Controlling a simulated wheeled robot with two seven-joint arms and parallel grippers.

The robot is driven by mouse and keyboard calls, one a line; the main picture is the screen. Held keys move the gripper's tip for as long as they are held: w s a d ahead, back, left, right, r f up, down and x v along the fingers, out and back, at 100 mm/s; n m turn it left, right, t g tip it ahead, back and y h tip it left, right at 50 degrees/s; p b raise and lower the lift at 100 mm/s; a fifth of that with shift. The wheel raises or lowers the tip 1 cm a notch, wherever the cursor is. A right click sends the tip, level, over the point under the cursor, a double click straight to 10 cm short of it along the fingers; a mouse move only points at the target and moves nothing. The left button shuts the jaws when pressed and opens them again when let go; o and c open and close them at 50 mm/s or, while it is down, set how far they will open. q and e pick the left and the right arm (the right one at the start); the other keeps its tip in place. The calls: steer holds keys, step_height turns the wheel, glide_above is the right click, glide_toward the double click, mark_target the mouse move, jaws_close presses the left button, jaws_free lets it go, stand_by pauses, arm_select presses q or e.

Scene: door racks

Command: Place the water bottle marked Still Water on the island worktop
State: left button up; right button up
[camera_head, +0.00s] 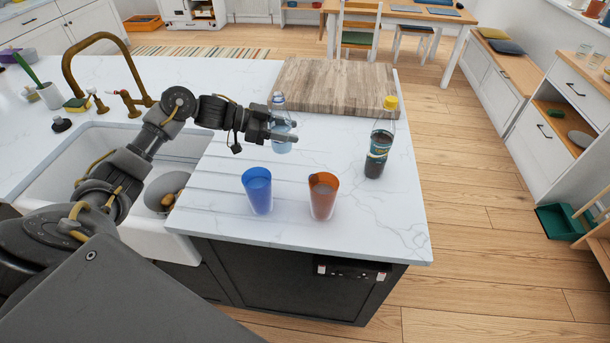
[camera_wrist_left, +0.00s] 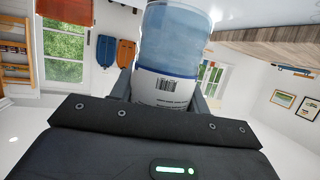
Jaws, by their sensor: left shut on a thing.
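The clear water bottle (camera_head: 282,145) with a blue-and-white label is upright over the island worktop (camera_head: 390,215), right of the sink. My left gripper (camera_head: 286,127) is shut on it, with the fingers around its middle. In the left wrist view the bottle (camera_wrist_left: 170,60) sits between the fingers, showing a barcode and small print; the words Still Water cannot be read. I cannot tell whether its base touches the worktop. My right gripper is not in view.
A blue cup (camera_head: 258,190) and an orange cup (camera_head: 323,195) stand near the front edge. A dark bottle with a yellow cap (camera_head: 380,145) stands to the right. A wooden board (camera_head: 335,88) lies behind. The sink (camera_head: 130,215) and brass tap (camera_head: 95,40) are left.

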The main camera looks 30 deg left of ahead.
arm_select(q)
steer(key=shift+w+r+n+t+y, duration=0.1)
steer(key=shift+w+n+t+y, duration=0.45)
steer(key=shift+w+t, duration=0.2)
steer(key=shift+n+t+y, duration=0.45)
steer(key=shift+n, duration=0.2)
steer(key=f, duration=0.3)
steer(key=f+p, duration=0.1)
steer(key=f, duration=0.2)
steer(key=a+f+p, duration=0.1)
steer(key=f, duration=0.2)
steer(key=shift+w+f, duration=0.3)
steer(key=shift+f, duration=0.45)
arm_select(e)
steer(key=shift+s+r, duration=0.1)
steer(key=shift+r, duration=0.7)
arm_select(q)
steer(key=o, duration=1.1)
steer(key=shift+f, duration=0.1)
steer(key=shift+o, duration=0.2)
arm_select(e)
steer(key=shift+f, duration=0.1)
